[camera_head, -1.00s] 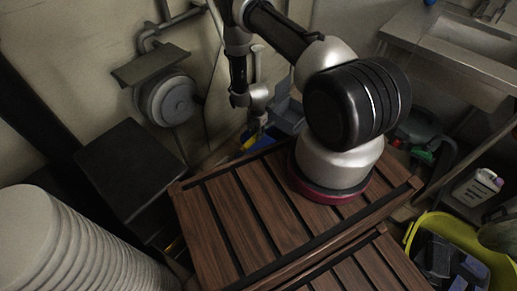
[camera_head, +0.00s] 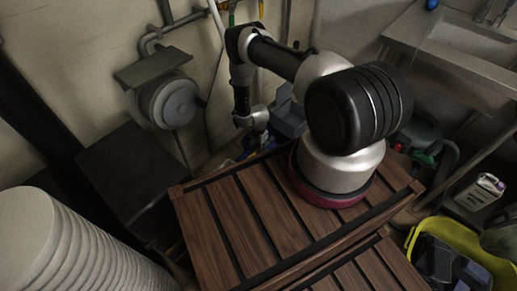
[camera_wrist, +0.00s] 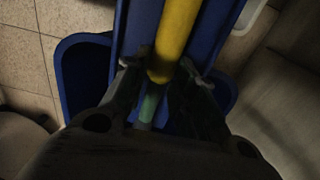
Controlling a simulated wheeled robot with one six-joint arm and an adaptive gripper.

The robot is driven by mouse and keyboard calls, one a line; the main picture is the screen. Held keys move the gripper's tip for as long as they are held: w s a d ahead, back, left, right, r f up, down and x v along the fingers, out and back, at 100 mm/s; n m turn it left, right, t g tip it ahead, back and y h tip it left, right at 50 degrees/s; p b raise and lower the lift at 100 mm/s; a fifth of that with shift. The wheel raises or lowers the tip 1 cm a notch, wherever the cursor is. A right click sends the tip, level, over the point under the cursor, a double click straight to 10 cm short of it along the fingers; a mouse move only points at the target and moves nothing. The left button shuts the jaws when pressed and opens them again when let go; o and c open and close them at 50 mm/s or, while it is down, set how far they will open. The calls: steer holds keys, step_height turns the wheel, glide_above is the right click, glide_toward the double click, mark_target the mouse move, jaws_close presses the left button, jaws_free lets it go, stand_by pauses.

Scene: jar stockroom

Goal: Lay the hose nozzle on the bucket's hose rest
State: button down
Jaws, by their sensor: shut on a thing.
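In the wrist view my gripper (camera_wrist: 167,68) is shut on a long yellow rod, which I take to be the hose nozzle (camera_wrist: 176,35). A dull green piece lies in line with its lower end, between the fingers. The blue bucket (camera_wrist: 80,62) is below and around the gripper, with blue walls on both sides of the rod. I cannot make out the hose rest or whether the nozzle touches the bucket. In the head view the blue bucket (camera_head: 290,118) stands by the wall, partly behind my arm; the gripper is too small and dark there to tell.
A slatted wooden top (camera_head: 235,215) lies in front of the bucket. A black box (camera_head: 130,175) stands left, with a round wall-mounted reel (camera_head: 170,103) above it. A sink (camera_head: 460,50) and a yellow tub (camera_head: 465,255) are at right. White stacked discs (camera_head: 60,245) stand front left.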

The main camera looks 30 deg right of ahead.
steer(key=c, duration=1.1)
jaws_free()
steer(key=shift+c, duration=0.2)
